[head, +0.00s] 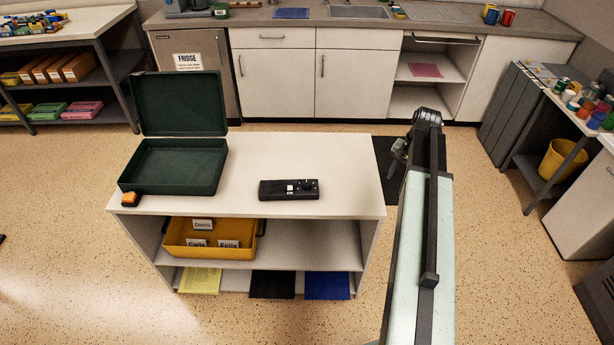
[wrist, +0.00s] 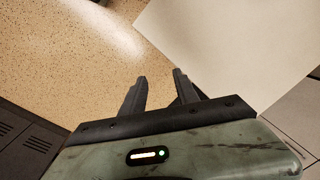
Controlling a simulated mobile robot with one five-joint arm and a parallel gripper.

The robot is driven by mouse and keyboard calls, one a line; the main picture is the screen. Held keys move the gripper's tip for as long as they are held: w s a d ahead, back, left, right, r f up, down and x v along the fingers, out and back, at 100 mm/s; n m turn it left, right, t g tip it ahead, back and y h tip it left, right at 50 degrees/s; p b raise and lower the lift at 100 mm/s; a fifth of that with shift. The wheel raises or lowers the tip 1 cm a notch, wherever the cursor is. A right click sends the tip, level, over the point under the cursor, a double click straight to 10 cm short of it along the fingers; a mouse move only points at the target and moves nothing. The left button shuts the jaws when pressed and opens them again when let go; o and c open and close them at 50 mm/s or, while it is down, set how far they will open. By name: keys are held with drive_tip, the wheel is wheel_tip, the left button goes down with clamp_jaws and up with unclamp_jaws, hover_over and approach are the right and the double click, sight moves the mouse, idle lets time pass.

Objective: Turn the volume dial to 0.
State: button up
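A black box-shaped device (head: 270,190) lies on the white top of the small shelf unit, right of its middle. It has a small white label and a dark round dial (head: 308,185) near its right end. The dial's pointer and markings are too small to read. My gripper (wrist: 160,78) is open and empty in the wrist view, its two dark fingers apart. In the head view my gripper (head: 399,150) is partly hidden by my arm, beyond the shelf unit's right edge and apart from the device. The device does not show in the wrist view.
An open green case (head: 175,165) stands at the left of the white top (head: 250,155), with a small orange-and-black object (head: 130,199) near the front left corner. A yellow bin (head: 210,252) sits on the shelf below. The top around the device is clear.

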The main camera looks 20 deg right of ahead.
drive_tip(key=w+a+r+n+g+h+p, duration=0.1)
drive_tip(key=w+a, duration=0.3)
drive_tip(key=a, duration=0.3)
drive_tip(key=w+a+r+n+p, duration=0.1)
drive_tip(key=w+a+r+n, duration=0.15)
drive_tip(key=a, duration=0.45)
drive_tip(key=n+p, duration=0.1)
drive_tip(key=n, duration=0.1)
hover_over(307, 183)
drive_tip(key=shift+a+r, duration=0.15)
drive_tip(key=shift+r, duration=0.05)
wheel_tip(307, 183, down, 8)
drive_tip(key=b, duration=0.8)
clamp_jaws()
